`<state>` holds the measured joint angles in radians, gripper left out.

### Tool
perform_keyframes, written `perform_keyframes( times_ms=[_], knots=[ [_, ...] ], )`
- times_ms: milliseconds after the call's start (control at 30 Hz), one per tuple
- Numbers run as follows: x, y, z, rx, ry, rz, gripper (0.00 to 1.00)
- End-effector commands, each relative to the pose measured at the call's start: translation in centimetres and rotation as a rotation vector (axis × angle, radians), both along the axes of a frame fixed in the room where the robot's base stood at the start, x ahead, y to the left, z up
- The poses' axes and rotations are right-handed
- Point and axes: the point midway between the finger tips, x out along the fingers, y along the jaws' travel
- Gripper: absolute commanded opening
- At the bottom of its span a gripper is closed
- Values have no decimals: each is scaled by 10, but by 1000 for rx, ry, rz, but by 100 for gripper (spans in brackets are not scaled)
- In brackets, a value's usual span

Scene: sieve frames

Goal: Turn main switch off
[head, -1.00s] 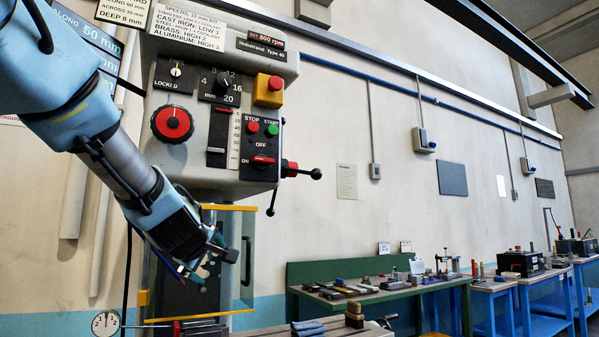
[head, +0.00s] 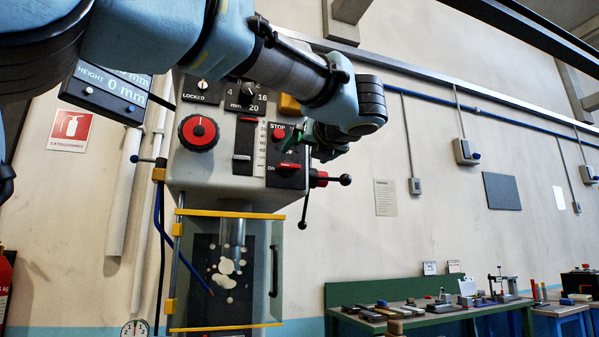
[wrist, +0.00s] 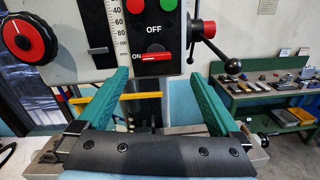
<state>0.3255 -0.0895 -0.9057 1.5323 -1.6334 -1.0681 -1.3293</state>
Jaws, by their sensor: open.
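The main switch (wrist: 155,57) is a red lever on a black panel, level with the ON label and below the OFF label. It also shows in the head view (head: 287,166), low on the panel. My gripper (wrist: 158,75) is open and empty, its two green fingers apart on either side of the switch in the wrist view. The switch appears just beyond and slightly above the fingertips; I see no contact. In the head view my gripper (head: 297,143) is in front of the panel and hides part of it, including the start button.
A red STOP button (head: 279,133) sits above the switch. A red-hubbed lever with black knobs (head: 319,179) sticks out to the right. A red dial (head: 199,132) is at left. A clear guard (head: 229,270) with yellow edges hangs below. A green bench (head: 420,315) stands at right.

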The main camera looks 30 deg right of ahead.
Motion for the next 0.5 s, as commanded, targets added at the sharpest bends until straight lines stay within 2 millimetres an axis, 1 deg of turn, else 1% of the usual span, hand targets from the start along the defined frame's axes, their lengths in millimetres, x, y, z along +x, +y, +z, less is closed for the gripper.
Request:
perform_keyframes(
  times_ms=[33, 100, 200, 267, 367, 500],
  knots=[
    [-8, 3, 0, -71, 32, 15, 100],
    [-14, 7, 1, -130, 64, 31, 100],
    [-12, 8, 1, -161, 79, 41, 100],
    [-6, 8, 2, -160, 80, 42, 100],
    [9, 6, 2, -157, 79, 44, 100],
    [37, 3, 3, -157, 79, 44, 100]
  ],
)
